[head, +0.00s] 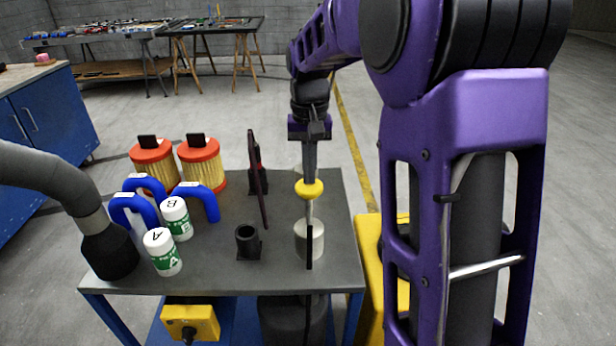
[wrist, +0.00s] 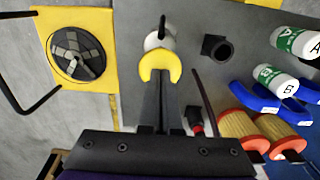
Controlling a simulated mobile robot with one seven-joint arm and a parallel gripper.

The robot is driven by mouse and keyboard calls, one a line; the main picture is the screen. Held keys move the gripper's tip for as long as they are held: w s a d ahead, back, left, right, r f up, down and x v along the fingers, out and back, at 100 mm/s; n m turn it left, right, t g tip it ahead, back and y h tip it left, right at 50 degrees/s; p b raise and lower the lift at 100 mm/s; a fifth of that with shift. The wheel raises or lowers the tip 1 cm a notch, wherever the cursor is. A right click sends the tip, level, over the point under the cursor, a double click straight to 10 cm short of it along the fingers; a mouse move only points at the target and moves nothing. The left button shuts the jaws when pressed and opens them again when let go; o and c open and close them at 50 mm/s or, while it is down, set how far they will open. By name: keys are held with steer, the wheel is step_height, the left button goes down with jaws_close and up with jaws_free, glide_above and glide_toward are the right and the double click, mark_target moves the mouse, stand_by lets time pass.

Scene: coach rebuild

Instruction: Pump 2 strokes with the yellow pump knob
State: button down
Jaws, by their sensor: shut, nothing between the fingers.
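The yellow pump knob (head: 309,189) sits on top of a thin metal rod, above a pale metal pump cylinder (head: 301,240) near the right edge of the grey table. In the wrist view the knob (wrist: 159,60) is at the fingertips, partly covered by them. My gripper (head: 309,178) points down with its fingers closed together, directly above the knob. The tips appear to be at or against its top; whether they touch I cannot tell. My fingers in the wrist view (wrist: 158,90) hold nothing.
Further left are red-capped filters (head: 153,165), blue hoses (head: 205,200) and white bottles A (head: 163,252) and B (head: 176,218). A yellow unit (head: 370,255) stands right of the table.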

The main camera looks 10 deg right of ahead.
steer(key=shift+s+f+b, duration=0.1)
steer(key=shift+f+b, duration=2)
steer(key=shift+f, duration=1.8)
step_height(320, 180, up, 9)
steer(key=p, duration=0.7)
steer(key=shift+r+p, duration=0.15)
steer(key=shift+p, duration=0.25)
steer(key=shift+r+p, duration=0.35)
steer(key=shift+r, duration=1.05)
step_height(320, 180, up, 6)
steer(key=shift+w+d, duration=0.1)
steer(key=shift+w, duration=0.1)
